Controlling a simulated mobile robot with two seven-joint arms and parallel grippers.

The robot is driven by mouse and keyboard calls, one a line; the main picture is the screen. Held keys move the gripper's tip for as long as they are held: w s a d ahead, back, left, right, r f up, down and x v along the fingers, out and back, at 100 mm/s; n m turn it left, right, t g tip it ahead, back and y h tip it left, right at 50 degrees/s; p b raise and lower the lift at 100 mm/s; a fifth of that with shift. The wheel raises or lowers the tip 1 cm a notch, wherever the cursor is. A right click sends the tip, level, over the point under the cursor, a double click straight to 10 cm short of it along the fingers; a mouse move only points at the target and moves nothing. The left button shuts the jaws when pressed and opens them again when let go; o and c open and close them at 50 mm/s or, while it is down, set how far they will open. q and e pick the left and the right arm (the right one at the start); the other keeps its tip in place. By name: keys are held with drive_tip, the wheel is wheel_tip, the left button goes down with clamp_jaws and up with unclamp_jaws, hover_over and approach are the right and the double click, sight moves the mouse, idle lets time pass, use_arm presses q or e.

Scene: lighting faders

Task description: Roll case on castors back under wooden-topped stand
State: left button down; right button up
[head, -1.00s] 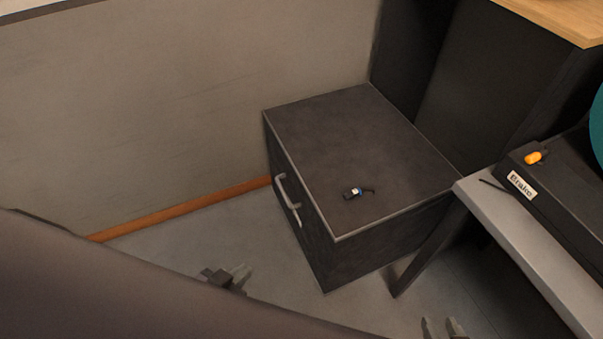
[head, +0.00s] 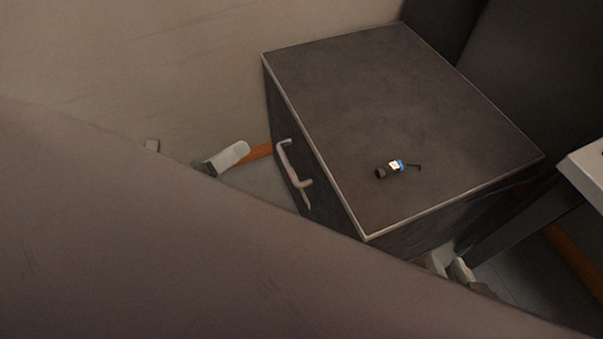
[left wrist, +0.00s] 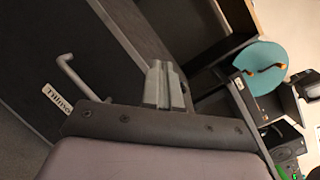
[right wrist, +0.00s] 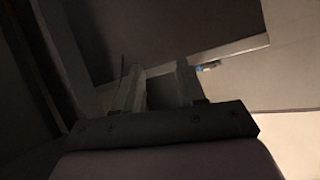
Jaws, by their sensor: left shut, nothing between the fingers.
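The case (head: 390,110) is a dark box with pale edges and a grey handle (head: 293,165) on its front face. Its castors are not visible. The handle (left wrist: 72,75) and a label reading "Thimo" (left wrist: 57,103) show in the left wrist view. The dark panel (head: 530,80) behind the case belongs to the stand; its wooden top is out of the head view. My right gripper (head: 450,268) is open and empty, low by the case's near right corner.
A small dark plug with a blue band (head: 392,169) lies on the case top. A pale grey table edge (head: 588,172) is at the right. A pale wall (head: 180,50) stands left of the case. A teal disc (left wrist: 260,66) shows in the left wrist view.

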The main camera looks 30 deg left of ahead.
use_arm(q)
wheel_tip(320, 180, down, 5)
drive_tip(key=s+m+g+h+b, duration=0.1)
drive_tip(key=m+g+h+b, duration=0.2)
drive_tip(key=m, duration=0.6)
drive_tip(key=m+b, duration=0.2)
drive_tip(key=m, duration=0.1)
approach(315, 153)
drive_tip(key=shift+h, duration=0.4)
drive_tip(key=x, duration=0.7)
drive_tip(key=shift+a, duration=0.15)
use_arm(e)
drive_tip(key=shift+y, duration=0.6)
drive_tip(key=a+f, duration=0.2)
drive_tip(key=f, duration=0.1)
drive_tip(key=shift+w+a+f, duration=0.1)
drive_tip(key=shift+w+f, duration=0.05)
drive_tip(key=shift+f, duration=0.1)
